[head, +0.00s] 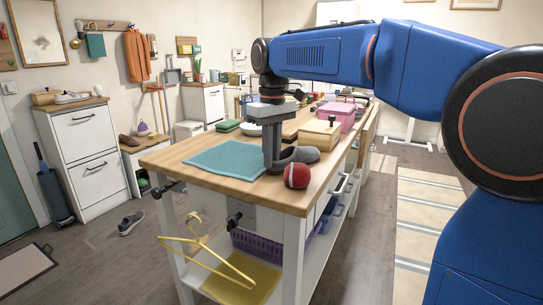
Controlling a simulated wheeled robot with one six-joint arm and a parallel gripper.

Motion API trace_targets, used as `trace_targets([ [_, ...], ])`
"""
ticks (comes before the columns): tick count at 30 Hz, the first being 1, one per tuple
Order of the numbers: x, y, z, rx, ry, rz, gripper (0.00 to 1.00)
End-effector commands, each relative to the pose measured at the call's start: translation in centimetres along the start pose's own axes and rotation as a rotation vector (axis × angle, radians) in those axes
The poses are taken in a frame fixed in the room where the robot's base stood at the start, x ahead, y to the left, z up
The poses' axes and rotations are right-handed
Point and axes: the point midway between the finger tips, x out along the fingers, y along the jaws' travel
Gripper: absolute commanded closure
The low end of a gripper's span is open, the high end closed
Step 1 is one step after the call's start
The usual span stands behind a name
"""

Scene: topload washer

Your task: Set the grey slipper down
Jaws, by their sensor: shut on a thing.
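The grey slipper (302,155) is at the near end of the wooden-topped table (240,187), behind a red ball. My gripper (277,158) points straight down and is shut on the slipper's left part. The slipper lies about level, at or just above the tabletop; I cannot tell whether it touches. The fingers hide part of it. Another grey slipper (131,223) lies on the floor at the left.
The red ball (297,175) sits close in front, near the table's right edge. A teal mat (227,160) lies to the left. A wooden box (320,134) and a pink box (336,116) stand behind. A yellow hanger (205,250) hangs off the table's front.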

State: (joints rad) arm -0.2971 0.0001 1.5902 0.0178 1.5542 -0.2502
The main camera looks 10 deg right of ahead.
Motion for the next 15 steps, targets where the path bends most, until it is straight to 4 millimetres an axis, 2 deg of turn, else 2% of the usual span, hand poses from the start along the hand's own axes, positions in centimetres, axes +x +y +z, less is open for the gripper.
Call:
trace_targets([
  [9, 0.22, 0.00, 0.00, 0.000, 0.000, 0.000, 1.00],
  [10, 0.18, 0.00, 0.00, 0.000, 0.000, 0.000, 0.82],
  [11, 0.17, 0.00, -0.01, 0.000, 0.000, 0.000, 0.74],
  [12, 0.16, 0.00, -0.01, 0.000, 0.000, 0.000, 0.70],
  [15, 0.16, 0.00, -0.01, 0.000, 0.000, 0.000, 0.70],
])
